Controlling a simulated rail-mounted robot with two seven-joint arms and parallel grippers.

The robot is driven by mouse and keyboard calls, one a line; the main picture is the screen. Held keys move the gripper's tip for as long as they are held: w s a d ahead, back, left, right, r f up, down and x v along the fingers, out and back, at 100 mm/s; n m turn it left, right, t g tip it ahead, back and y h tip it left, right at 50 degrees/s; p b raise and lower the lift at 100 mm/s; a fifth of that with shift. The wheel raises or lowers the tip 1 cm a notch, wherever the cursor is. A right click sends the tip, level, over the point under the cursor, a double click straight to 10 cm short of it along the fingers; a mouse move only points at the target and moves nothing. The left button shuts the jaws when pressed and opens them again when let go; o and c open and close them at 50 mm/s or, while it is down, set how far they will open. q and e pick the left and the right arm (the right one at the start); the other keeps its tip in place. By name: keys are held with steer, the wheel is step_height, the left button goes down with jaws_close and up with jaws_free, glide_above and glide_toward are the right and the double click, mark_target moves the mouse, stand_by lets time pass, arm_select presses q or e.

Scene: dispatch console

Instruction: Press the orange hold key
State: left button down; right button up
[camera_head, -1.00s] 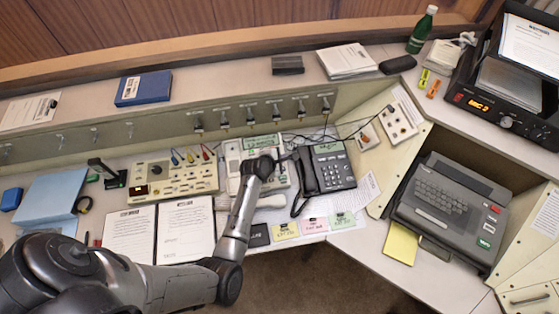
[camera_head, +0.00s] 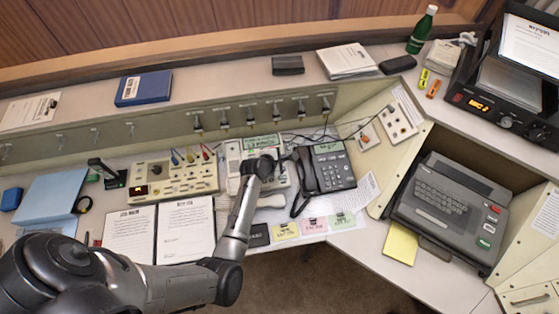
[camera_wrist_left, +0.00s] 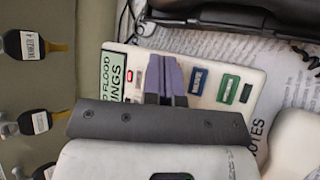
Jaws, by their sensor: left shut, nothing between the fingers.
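A white key unit (camera_head: 232,155) with a green label stands at the back of the desk; the wrist view shows it close (camera_wrist_left: 258,84). It carries a row of keys: a red one (camera_wrist_left: 127,78), a blue one (camera_wrist_left: 198,80), a green one (camera_wrist_left: 229,89) and a dark one (camera_wrist_left: 246,93). I see no orange key; the spot between the red and blue keys is covered by my fingers. My left gripper (camera_head: 279,157) is shut and empty over the unit. Its fingers also show in the wrist view (camera_wrist_left: 171,68); contact cannot be told.
A dark desk phone (camera_head: 330,166) stands just right of the key unit. A beige panel with plugs and knobs (camera_head: 160,178) is on the left. Open pages (camera_head: 186,228) and coloured cards (camera_head: 314,225) lie in front. Hanging plugs (camera_head: 250,117) line the wall behind.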

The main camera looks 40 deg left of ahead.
arm_select(q)
steer(key=shift+f, duration=0.4)
steer(key=shift+f, duration=0.1)
stand_by(0.7)
steer(key=shift+w+a+f, duration=0.1)
steer(key=shift+f, duration=0.15)
stand_by(0.4)
steer(key=shift+r+p, duration=0.6)
steer(key=shift+p, duration=0.2)
steer(key=shift+r+p, duration=0.15)
steer(key=shift+p, duration=0.15)
steer(key=shift+r, duration=0.1)
